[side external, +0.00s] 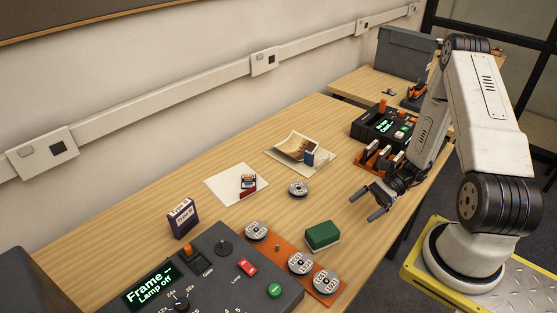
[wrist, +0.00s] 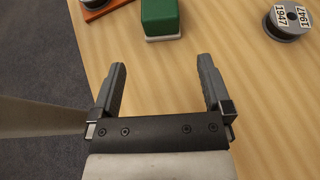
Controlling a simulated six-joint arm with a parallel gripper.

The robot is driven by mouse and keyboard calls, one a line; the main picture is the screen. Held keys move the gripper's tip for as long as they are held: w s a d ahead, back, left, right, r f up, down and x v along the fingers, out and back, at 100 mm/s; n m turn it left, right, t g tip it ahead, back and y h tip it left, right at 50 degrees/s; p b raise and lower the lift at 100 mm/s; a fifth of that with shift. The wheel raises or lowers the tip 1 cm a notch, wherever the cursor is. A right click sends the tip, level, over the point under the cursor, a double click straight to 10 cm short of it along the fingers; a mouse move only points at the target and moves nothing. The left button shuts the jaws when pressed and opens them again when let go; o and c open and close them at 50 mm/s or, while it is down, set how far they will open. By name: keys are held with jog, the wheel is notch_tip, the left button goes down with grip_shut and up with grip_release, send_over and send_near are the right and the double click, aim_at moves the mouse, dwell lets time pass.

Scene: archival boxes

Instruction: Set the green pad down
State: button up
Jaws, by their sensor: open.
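The green pad (side external: 322,234) is a small block with a white underside. It rests flat on the wooden table, just right of the orange rack of reels. It also shows at the top of the wrist view (wrist: 161,18), partly cut off by the frame edge. My gripper (side external: 371,202) is open and empty above the table, to the right of the pad and apart from it.
A loose reel (side external: 298,188) lies behind the pad; it is labelled 1947 in the wrist view (wrist: 291,20). The orange rack (side external: 278,247) with several reels and a dark control panel (side external: 215,285) stand left. A white sheet (side external: 224,186) lies farther back. Bare table surrounds the pad's right side.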

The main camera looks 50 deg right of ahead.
jog(key=shift+w+a+r+n+g, duration=0.1)
jog(key=shift+a+r+n+g, duration=0.25)
jog(key=shift+n+g, duration=0.15)
jog(key=w+a+r+n+g+h, duration=0.1)
jog(key=w+a+r+n+h, duration=0.3)
jog(key=a+r+n+h, duration=0.8)
notch_tip(320, 180, up, 3)
jog(key=a+n, duration=0.1)
jog(key=n, duration=0.8)
jog(key=shift+a+r, duration=0.15)
jog(key=shift+a, duration=0.05)
